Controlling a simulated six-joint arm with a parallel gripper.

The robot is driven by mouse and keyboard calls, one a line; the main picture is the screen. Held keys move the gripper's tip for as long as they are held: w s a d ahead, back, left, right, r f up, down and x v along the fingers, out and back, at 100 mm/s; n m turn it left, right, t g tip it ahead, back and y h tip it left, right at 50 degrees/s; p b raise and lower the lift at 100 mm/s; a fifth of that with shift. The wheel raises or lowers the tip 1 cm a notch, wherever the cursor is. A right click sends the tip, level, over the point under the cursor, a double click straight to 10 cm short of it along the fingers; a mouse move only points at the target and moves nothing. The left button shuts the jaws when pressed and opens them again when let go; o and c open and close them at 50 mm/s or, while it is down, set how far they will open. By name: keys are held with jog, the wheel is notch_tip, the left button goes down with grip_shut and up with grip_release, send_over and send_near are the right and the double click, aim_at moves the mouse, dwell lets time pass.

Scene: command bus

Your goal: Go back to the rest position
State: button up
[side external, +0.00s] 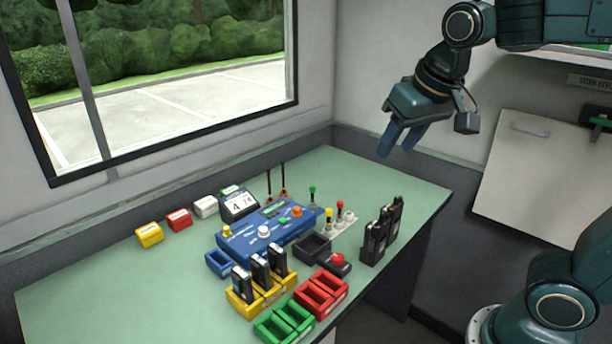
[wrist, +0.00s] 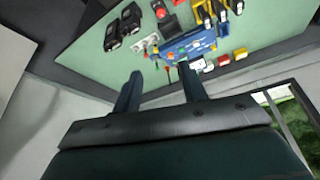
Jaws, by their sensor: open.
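My gripper (side external: 402,138) is raised in the air above the back right part of the green table (side external: 120,285), well clear of it. Its two blue fingers are apart with nothing between them. In the wrist view, my gripper (wrist: 160,92) also shows empty fingers spread apart, with the table (wrist: 85,68) beyond them. The blue console (side external: 245,240) with knobs stands in the middle of the table. It also shows in the wrist view (wrist: 188,48).
Yellow (side external: 240,305), green (side external: 283,322) and red (side external: 322,293) trays stand at the table's front; the yellow one holds black radios (side external: 261,270). More radios stand in a black rack (side external: 374,245) at the right edge. A window (side external: 150,90) is behind. Air around my gripper is free.

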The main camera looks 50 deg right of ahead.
jog(key=s+a+f+n+t+y, duration=0.1)
jog(key=s+f+n, duration=0.2)
jog(key=s, duration=0.7)
jog(key=shift+s+a+f+n, duration=0.2)
jog(key=shift+s+f+n, duration=0.15)
jog(key=shift+f, duration=0.5)
jog(key=shift+c, duration=0.2)
